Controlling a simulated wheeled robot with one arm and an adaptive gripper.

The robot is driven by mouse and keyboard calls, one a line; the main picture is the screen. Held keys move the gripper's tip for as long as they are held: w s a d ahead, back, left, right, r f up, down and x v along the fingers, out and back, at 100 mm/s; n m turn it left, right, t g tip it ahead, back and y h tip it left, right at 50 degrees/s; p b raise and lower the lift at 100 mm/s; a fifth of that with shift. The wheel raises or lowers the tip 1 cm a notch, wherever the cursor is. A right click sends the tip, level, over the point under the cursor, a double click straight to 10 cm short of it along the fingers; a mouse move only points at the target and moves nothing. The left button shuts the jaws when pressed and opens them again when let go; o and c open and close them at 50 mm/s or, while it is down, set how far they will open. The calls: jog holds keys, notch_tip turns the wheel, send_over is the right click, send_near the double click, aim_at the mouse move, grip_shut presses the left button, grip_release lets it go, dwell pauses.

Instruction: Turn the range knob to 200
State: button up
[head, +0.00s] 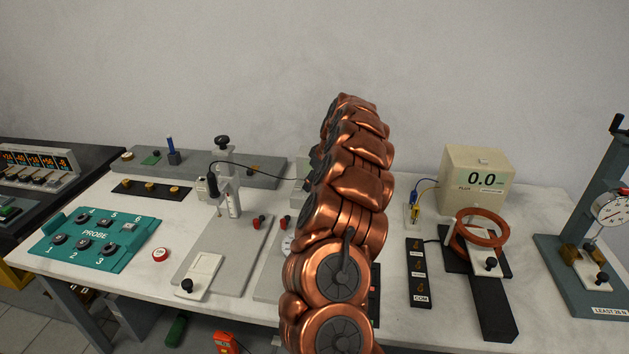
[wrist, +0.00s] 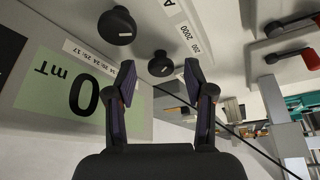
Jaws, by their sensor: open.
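The wrist view shows the face of a meter with a green display (wrist: 75,90) reading 0 mT, turned in the picture. A black knob (wrist: 161,65) sits beside a white label (wrist: 183,32) that reads 200 and 2000; it looks like the range knob. Where its pointer aims is too small to tell. My gripper (wrist: 153,78) is open, its two dark fingers apart. The knob shows between the fingertips, beyond them, and contact cannot be seen. In the head view my copper arm hides the gripper and most of the meter.
A second black knob (wrist: 117,26) is close by on the same face. In the head view a teal probe panel (head: 95,238) and a cream flux meter (head: 477,178) stand on the bench.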

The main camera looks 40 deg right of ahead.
jog(key=shift+c, duration=0.3)
grip_shut()
